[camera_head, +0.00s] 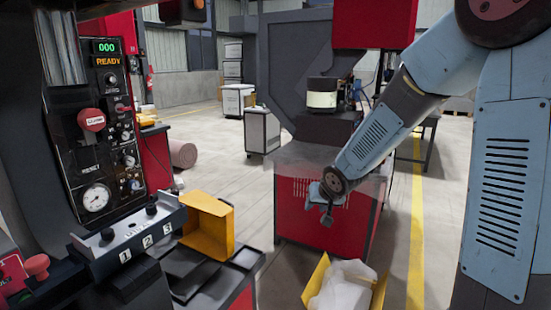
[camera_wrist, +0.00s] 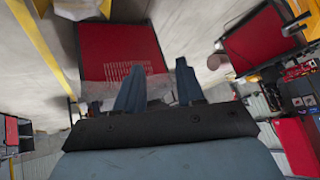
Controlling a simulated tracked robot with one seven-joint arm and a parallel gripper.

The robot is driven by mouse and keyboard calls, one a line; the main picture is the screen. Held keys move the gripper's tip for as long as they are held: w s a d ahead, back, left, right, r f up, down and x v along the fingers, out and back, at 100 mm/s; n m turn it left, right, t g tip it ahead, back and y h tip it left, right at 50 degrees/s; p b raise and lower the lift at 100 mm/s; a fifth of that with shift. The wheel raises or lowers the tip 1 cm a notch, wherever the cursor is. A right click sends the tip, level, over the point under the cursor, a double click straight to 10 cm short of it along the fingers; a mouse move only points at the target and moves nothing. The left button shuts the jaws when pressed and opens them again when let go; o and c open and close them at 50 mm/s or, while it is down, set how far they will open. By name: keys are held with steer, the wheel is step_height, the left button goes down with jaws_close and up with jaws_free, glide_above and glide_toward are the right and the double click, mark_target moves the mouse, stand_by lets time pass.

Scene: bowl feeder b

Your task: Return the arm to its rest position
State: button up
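My blue-grey arm (camera_head: 385,125) reaches from the upper right down toward the middle of the head view. My gripper (camera_head: 327,216) hangs at its end, in front of the red-sided machine base (camera_head: 325,228), and looks small there. In the wrist view my gripper (camera_wrist: 160,67) shows two blue fingers standing apart, with nothing held between them. The red panel (camera_wrist: 120,45) of a machine lies beyond the fingers. I cannot tell the exact distance between gripper and machine.
A control panel (camera_head: 95,150) reading "000 READY" stands at left, with a numbered fixture block (camera_head: 128,240) and a yellow bin (camera_head: 208,225) beside it. A yellow box (camera_head: 316,280) holding white bags (camera_head: 343,287) sits below the gripper. Open floor (camera_head: 440,200) with a yellow line lies right of the machine.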

steer(key=s+d+r, duration=0.3)
steer(key=s+r, duration=0.2)
steer(key=s, duration=0.5)
steer(key=s+d+r+g+h, duration=0.1)
steer(key=s+d+r, duration=0.3)
steer(key=s, duration=0.6)
steer(key=s+d+r+g+h, duration=0.1)
steer(key=s+d+r, duration=0.3)
steer(key=s+r, duration=0.3)
steer(key=s, duration=0.3)
steer(key=shift+s+r, duration=0.25)
steer(key=shift+d, duration=0.15)
